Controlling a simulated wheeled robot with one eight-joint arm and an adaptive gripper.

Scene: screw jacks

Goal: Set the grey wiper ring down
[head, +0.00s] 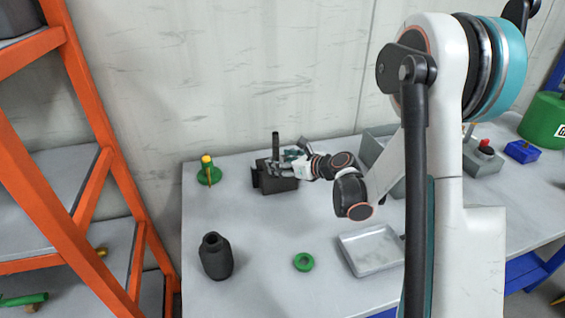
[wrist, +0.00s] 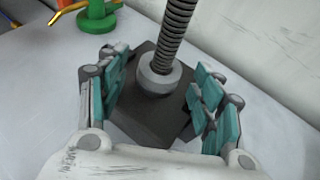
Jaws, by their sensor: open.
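The grey wiper ring (wrist: 156,82) is around the threaded spindle (wrist: 174,40), low down by the top of a dark block (wrist: 150,122). It looks as if it rests on the block, though the contact edge is hard to see. My gripper (wrist: 162,85) is open, with one teal-padded finger on each side of the ring and visible gaps between. In the head view my gripper (head: 287,166) is at the dark block (head: 274,183) near the wall, with the upright spindle (head: 275,146) rising above it. The ring cannot be made out there.
A green stand with a yellow top (head: 208,172) stands left of the block. A dark bottle-shaped part (head: 215,257), a green ring (head: 304,262) and a shallow grey tray (head: 372,251) are nearer the front. An orange rack (head: 95,120) borders the table's left side.

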